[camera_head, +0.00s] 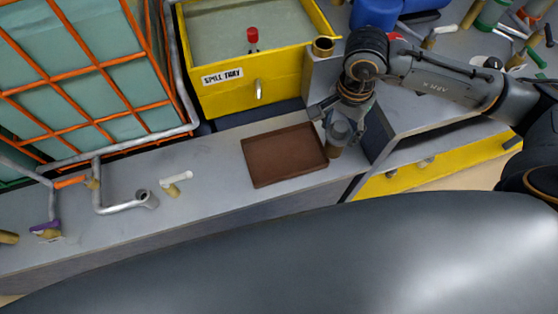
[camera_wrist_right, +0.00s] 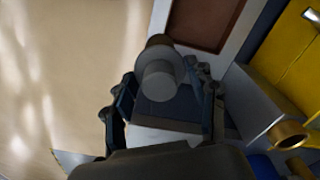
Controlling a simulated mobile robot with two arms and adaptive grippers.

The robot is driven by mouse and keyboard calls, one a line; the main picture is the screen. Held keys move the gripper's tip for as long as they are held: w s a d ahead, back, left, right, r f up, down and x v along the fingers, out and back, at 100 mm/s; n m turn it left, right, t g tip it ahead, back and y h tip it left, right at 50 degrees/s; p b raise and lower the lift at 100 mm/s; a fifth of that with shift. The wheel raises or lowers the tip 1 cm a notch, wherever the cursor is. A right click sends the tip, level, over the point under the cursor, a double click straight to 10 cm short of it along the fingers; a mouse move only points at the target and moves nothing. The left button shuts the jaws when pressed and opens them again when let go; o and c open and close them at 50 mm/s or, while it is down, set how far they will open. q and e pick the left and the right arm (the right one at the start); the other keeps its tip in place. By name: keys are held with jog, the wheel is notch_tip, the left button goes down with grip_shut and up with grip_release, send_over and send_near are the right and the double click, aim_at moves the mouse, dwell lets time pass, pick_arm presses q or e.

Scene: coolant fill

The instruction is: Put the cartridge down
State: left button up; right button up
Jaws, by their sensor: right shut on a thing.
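The cartridge (camera_head: 337,132) is a short cylinder with a grey end and a brown body. It sits between the fingers of my right gripper (camera_head: 342,121), which is shut on it. In the right wrist view the cartridge (camera_wrist_right: 158,76) shows its round grey end toward the camera, between the fingers of my right gripper (camera_wrist_right: 166,95). In the head view it is just right of the brown tray (camera_head: 284,155), by the bench's edge. I cannot tell whether its lower end touches anything. My left gripper is not in view.
The brown tray looks empty on the grey bench (camera_head: 215,195). Behind it stands a yellow spill tray (camera_head: 280,92) with a red-topped item. A brass ring fitting (camera_head: 323,46) is behind my right gripper. A bent pipe (camera_head: 122,207) and a white-handled valve (camera_head: 175,184) lie left.

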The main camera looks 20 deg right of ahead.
jog(key=m, duration=0.1)
jog(key=d+m+b, duration=0.1)
jog(key=m, duration=0.1)
jog(key=shift+w+d+f+b, duration=0.25)
jog(key=shift+w+f+b, duration=0.05)
jog(key=shift+w+f, duration=0.1)
jog(key=shift+w+d+m, duration=0.1)
jog(key=shift+d+m, duration=0.05)
jog(key=shift+m, duration=0.35)
jog(key=shift+w+a, duration=0.15)
jog(key=shift+a, duration=0.15)
pick_arm(q)
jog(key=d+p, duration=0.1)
jog(key=p, duration=0.2)
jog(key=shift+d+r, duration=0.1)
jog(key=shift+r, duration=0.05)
pick_arm(e)
jog(key=w+a+f, duration=0.7)
jog(key=a+f, duration=0.4)
jog(key=f, duration=0.1)
jog(key=shift+w+f, duration=0.15)
jog(key=shift+f, duration=0.15)
jog(key=shift+a, duration=0.15)
